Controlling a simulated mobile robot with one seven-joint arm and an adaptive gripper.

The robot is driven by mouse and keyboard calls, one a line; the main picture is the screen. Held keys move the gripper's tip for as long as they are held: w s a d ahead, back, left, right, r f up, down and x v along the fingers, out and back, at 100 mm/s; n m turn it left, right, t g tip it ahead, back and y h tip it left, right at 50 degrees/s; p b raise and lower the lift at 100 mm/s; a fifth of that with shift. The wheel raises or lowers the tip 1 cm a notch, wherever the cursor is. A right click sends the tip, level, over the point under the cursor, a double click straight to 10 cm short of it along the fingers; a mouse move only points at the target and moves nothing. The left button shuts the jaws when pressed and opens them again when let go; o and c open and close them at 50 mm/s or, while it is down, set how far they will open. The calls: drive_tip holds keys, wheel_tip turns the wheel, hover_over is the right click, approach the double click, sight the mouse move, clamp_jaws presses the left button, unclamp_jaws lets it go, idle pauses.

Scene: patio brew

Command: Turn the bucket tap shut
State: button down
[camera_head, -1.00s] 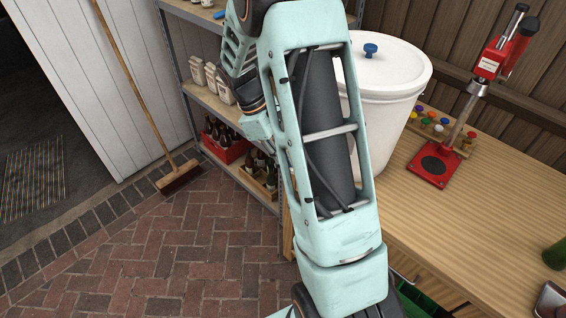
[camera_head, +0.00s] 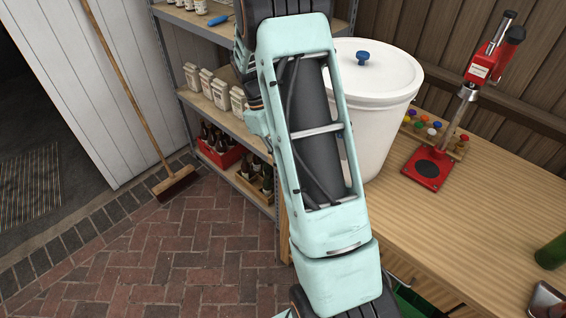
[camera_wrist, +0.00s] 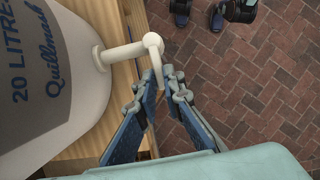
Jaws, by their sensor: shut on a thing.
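The white bucket (camera_head: 386,128) with a blue-knobbed lid stands on the wooden bench, partly behind my arm in the head view. In the wrist view the bucket (camera_wrist: 50,100) fills the left side, with dark lettering on its wall. Its cream tap (camera_wrist: 122,52) sticks out to the right over the bench edge, with a handle (camera_wrist: 154,45) at its outer end. My gripper (camera_wrist: 159,73) has its fingertips close together on the lower end of that handle. The exact contact is partly hidden by the fingers. The tap and gripper are out of sight in the head view.
A metal shelf with cartons (camera_head: 220,95) and bottles is behind my arm. A broom (camera_head: 130,95) leans left. The brick floor is open.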

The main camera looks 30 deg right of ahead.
drive_tip(key=c, duration=2)
unclamp_jaws()
drive_tip(key=shift+c, duration=0.2)
drive_tip(key=shift+r, duration=0.1)
drive_tip(key=v, duration=1.2)
